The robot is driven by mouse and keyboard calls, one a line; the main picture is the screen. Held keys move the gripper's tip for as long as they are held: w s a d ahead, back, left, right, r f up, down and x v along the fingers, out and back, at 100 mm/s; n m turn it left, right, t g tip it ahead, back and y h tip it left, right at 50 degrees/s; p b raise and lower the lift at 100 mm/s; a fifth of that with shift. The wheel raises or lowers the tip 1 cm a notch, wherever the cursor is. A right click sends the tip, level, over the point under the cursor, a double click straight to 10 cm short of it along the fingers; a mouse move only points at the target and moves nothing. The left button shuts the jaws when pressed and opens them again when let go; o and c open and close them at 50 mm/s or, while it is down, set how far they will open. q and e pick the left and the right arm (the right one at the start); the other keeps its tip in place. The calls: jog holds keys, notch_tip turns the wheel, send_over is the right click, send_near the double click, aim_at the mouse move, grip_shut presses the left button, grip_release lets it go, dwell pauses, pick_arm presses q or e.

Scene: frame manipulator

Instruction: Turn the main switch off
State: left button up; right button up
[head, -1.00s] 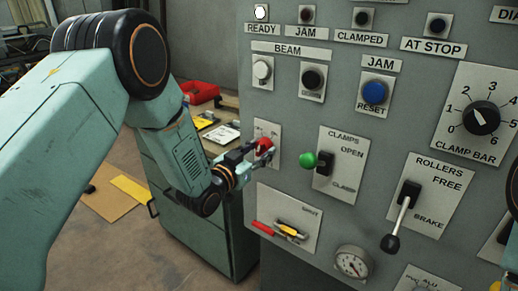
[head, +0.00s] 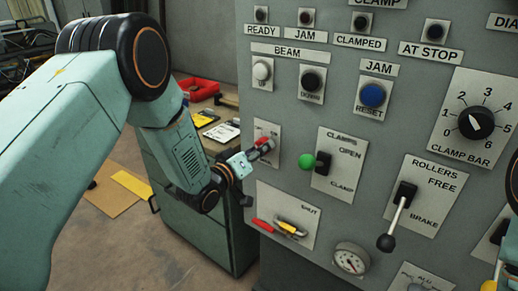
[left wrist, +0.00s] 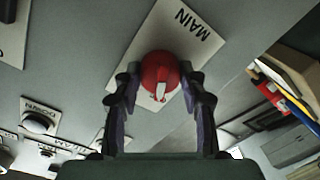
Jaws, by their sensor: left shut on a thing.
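The main switch is a round red knob with a white pointer mark. It shows between my fingers in the left wrist view (left wrist: 157,68), on a pale plate (left wrist: 205,25) marked MAIN. In the head view the red knob (head: 264,141) is partly hidden by my left gripper (head: 258,150). In the left wrist view the fingers of my left gripper (left wrist: 159,82) stand on either side of the knob and are shut on it. The white pointer faces the gripper's palm side, away from the word MAIN. My right gripper is not in view.
Right of the switch are the CLAMPS lever with a green knob (head: 306,161) and the ROLLERS lever (head: 386,242). Below is a SHUT plate with a yellow-and-red handle (head: 290,228). A cabinet (head: 205,235) stands left of the panel. The READY lamp (head: 261,14) is dark.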

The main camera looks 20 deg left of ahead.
pick_arm(q)
jog(key=shift+w+r+n, duration=0.1)
jog(key=shift+r+n, duration=0.05)
jog(key=shift+n, duration=0.15)
jog(key=o, duration=1.2)
jog(key=shift+c, duration=0.2)
jog(key=shift+a, duration=0.1)
jog(key=v, duration=1.2)
